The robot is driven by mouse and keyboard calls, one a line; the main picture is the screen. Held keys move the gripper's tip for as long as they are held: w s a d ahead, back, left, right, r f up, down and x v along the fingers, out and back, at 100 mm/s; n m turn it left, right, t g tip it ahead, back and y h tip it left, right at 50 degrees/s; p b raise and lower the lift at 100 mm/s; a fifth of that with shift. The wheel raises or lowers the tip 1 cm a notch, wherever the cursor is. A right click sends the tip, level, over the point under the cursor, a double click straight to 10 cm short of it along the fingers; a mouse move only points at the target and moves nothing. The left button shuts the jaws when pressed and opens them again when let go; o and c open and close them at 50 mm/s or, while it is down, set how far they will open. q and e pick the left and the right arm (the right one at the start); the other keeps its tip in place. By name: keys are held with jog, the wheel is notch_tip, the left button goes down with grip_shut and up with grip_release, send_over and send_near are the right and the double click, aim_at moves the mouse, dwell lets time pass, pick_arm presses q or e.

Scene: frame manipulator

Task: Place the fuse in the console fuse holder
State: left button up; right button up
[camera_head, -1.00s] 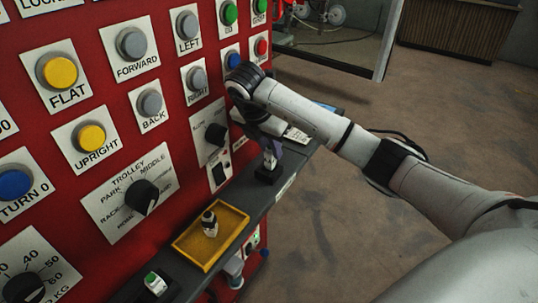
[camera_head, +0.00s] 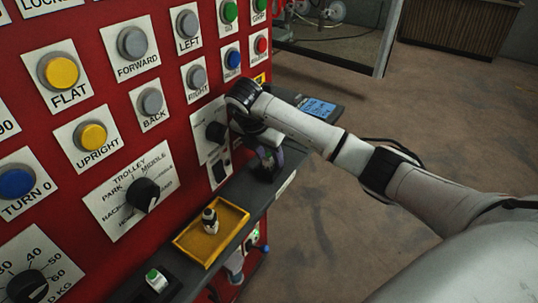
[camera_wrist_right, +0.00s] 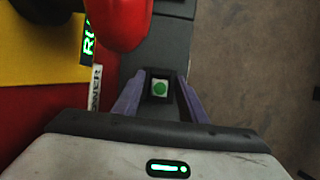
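My right gripper (camera_head: 264,172) points down at the console ledge, beyond the yellow tray. In the right wrist view its purple fingers (camera_wrist_right: 160,88) stand apart on either side of a small white square piece with a green round top (camera_wrist_right: 160,89). Dark gaps show between that piece and the fingers. A similar green-topped white piece (camera_head: 155,280) sits in a black block at the near end of the ledge. A small white-and-black part (camera_head: 210,221) stands upright in the yellow tray (camera_head: 184,242). I cannot tell for certain which piece is the fuse. My left gripper is out of view.
The red console panel (camera_head: 97,203) with buttons and dials rises left of the grey ledge (camera_head: 247,205). A blue screen (camera_head: 318,107) lies on the ledge beyond my wrist. In the wrist view a red rounded thing (camera_wrist_right: 118,20) is close to the left finger. Open floor lies right.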

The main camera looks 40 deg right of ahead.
aim_at(268, 154)
jog(key=shift+r, duration=0.1)
jog(key=v, duration=0.5)
jog(key=shift+a+r, duration=0.15)
jog(key=p+v, duration=0.2)
jog(key=v, duration=0.4)
jog(key=shift+r, duration=0.3)
jog(key=shift+s+a, duration=0.1)
jog(key=shift+a, duration=0.05)
dwell(0.7)
